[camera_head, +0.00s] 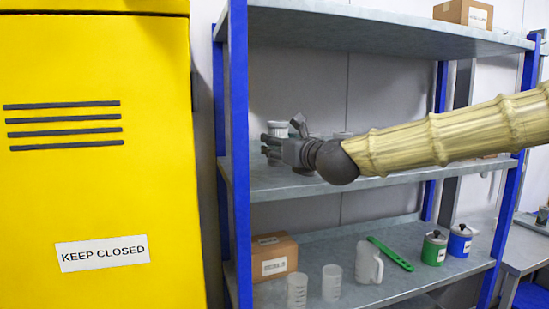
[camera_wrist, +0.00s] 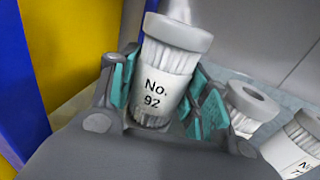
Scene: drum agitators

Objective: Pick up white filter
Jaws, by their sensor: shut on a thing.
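A white filter (camera_wrist: 158,90) with a grey-white cap and a label reading "No. 92" stands between the teal finger pads of my gripper (camera_wrist: 160,98) in the wrist view. The pads press on its two sides, and my gripper is shut on it. In the head view my gripper (camera_head: 277,147) reaches over the middle shelf (camera_head: 290,185) from the right. The filter shows there only as a small pale top (camera_head: 276,129) behind the fingers. Its base is hidden, so I cannot tell whether it touches the shelf.
A blue shelf post (camera_head: 238,150) and yellow cabinet (camera_head: 100,200) are to the left. A cardboard box (camera_head: 274,258), jugs and lidded pots stand on the lower shelf.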

